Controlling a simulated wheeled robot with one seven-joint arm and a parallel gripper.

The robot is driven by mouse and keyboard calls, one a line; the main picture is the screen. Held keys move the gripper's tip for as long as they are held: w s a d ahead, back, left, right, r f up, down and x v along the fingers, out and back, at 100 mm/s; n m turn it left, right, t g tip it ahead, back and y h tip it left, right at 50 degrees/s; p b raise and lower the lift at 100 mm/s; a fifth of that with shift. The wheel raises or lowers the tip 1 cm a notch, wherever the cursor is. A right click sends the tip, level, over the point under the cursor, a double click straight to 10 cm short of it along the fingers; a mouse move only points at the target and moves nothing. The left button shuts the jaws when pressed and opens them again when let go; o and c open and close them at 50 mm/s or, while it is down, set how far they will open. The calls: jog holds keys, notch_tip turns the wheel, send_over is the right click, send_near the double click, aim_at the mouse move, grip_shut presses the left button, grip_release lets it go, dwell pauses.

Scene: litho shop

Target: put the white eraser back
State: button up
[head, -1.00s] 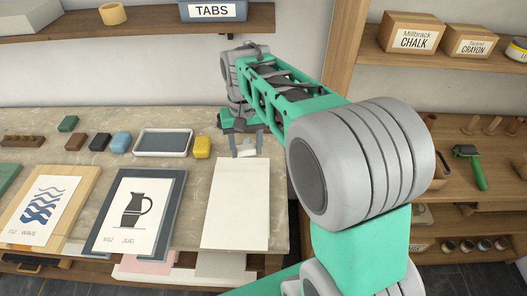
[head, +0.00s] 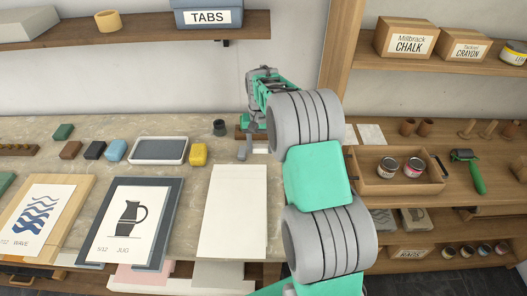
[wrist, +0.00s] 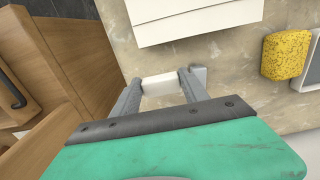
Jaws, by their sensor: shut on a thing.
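The white eraser (wrist: 161,85) is a small pale block between the two fingers of my gripper (wrist: 160,90) in the wrist view. My gripper is shut on it. In the head view my gripper (head: 254,150) is over the stone bench top, just behind the blank white sheets (head: 234,210). The eraser (head: 261,148) shows there as a small white patch, partly hidden by my arm. I cannot tell whether it touches the bench.
A yellow sponge (head: 198,154) and a grey tray (head: 159,150) lie left of my gripper. A wooden tray with two jars (head: 396,178) is on the right shelf.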

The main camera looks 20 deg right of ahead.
aim_at(264, 161)
jog(key=shift+w+d+f, duration=0.4)
jog(key=shift+d+f, duration=0.2)
jog(key=shift+f, duration=0.2)
jog(key=f, duration=0.1)
jog(key=f+p, duration=0.2)
jog(key=shift+w+d+f, duration=0.1)
jog(key=shift+d+f, duration=0.1)
jog(key=shift+d, duration=0.05)
jog(key=shift+f+b, duration=0.3)
jog(key=shift+f, duration=0.15)
jog(key=o, duration=1.2)
jog(key=shift+r, duration=0.1)
